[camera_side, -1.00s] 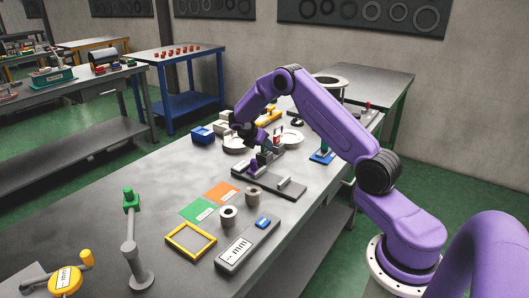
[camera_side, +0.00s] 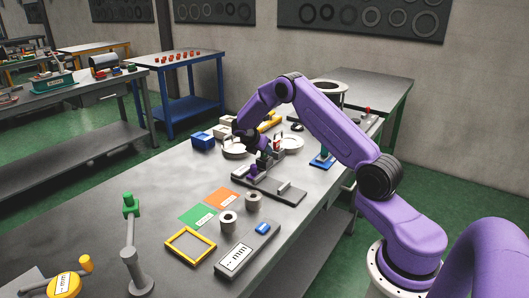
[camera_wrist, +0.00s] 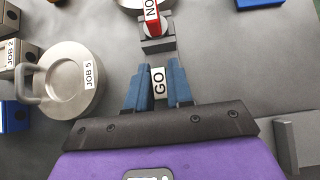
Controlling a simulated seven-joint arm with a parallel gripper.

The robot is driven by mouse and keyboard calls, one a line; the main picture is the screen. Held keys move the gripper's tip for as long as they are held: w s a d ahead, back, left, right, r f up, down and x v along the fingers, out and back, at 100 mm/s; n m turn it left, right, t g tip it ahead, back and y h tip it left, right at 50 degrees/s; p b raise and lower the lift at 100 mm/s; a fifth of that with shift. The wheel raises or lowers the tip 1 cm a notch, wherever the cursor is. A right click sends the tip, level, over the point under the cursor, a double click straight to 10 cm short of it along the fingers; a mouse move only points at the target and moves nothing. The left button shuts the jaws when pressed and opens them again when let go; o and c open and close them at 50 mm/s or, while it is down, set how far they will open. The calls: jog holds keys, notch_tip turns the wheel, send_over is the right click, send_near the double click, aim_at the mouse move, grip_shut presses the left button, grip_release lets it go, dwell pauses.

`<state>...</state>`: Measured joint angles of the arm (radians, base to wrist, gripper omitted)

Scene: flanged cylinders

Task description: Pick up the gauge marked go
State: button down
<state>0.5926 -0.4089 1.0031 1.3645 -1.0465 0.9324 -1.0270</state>
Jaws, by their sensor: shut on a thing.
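My gripper (camera_wrist: 158,70) is shut on the go gauge (camera_wrist: 159,83), whose white GO label shows between the two blue fingers in the wrist view. The rest of this gauge is hidden by the fingers and the gripper body. A second gauge (camera_wrist: 153,18), red with a white label starting NO, stands just beyond the fingertips at a grey block (camera_wrist: 157,45). In the side view my gripper is small and low over the dark fixture, and I cannot tell whether the go gauge is clear of its seat.
A round metal piece labelled JOB 5 (camera_wrist: 73,80) lies left of my gripper, with a JOB 2 piece (camera_wrist: 8,52) beyond it. A yellow frame (camera_side: 190,246), metal rings (camera_side: 228,223) and a grey device (camera_side: 236,259) lie nearer. The left middle tabletop is clear.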

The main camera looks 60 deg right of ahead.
jog(key=shift+r, duration=0.5)
jog(key=s+a+r, duration=0.3)
jog(key=s+r, duration=0.2)
jog(key=s, duration=0.1)
jog(key=s+a+r, duration=0.3)
jog(key=s+r, duration=0.3)
jog(key=shift+s+a+r, duration=0.2)
jog(key=shift+a+r, duration=0.05)
jog(key=shift+r, duration=0.05)
